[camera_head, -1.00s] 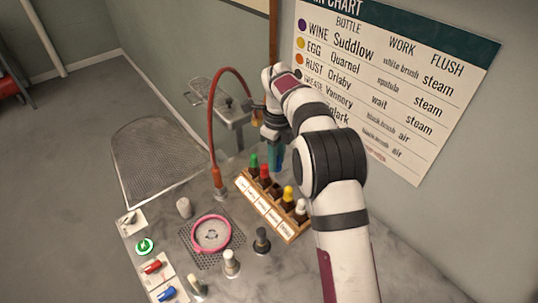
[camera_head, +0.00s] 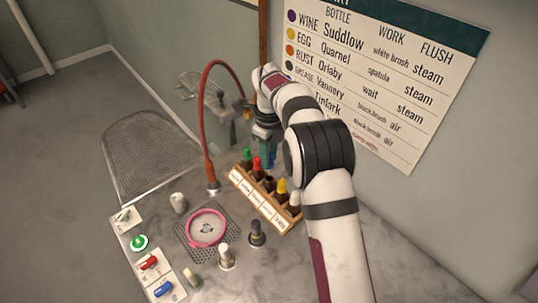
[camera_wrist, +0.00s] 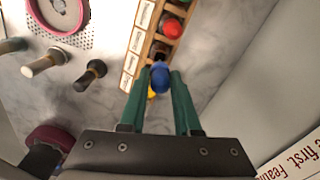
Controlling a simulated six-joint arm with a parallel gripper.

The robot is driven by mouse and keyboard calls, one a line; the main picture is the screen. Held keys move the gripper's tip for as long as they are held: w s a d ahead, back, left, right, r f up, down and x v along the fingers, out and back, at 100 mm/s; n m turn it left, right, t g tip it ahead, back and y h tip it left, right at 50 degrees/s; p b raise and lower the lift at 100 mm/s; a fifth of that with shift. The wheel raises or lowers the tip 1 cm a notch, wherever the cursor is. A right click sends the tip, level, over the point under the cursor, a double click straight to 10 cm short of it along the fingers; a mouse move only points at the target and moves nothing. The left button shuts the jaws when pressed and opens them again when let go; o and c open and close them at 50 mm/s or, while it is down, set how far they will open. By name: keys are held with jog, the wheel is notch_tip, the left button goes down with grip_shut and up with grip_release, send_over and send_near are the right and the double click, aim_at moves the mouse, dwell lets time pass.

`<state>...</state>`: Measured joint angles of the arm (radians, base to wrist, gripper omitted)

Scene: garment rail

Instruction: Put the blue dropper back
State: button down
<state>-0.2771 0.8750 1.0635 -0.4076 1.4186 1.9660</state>
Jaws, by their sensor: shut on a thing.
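My gripper (camera_head: 267,155) is shut on the blue dropper (camera_wrist: 160,77), whose blue bulb shows between the teal fingers in the wrist view. In the head view the fingers are above the back side of the wooden rack (camera_head: 250,201). The rack holds a green dropper (camera_head: 247,154), a red dropper (camera_head: 258,163), a yellow dropper (camera_head: 281,186) and a white-topped one (camera_head: 295,200). A dark spot without a coloured bulb shows between red and yellow. In the wrist view the yellow bulb (camera_wrist: 151,95) shows partly behind the blue one. The blue dropper's lower end is hidden.
A pink-rimmed dish (camera_head: 207,229) sits on a perforated plate in front of the rack. Black-topped (camera_head: 257,233) and white-topped (camera_head: 226,257) pieces stand nearby. A red hose (camera_head: 208,120) arches left of the gripper. A wall chart (camera_head: 390,75) hangs behind.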

aim_at(269, 176)
jog(key=shift+f, duration=0.25)
dwell(0.3)
jog(key=shift+f, duration=0.7)
jog(key=shift+f, duration=0.1)
jog(key=shift+f, duration=1)
jog(key=shift+f, duration=0.1)
jog(key=shift+f, duration=0.5)
jog(key=c, duration=0.5)
grip_release()
jog(key=shift+c, duration=0.2)
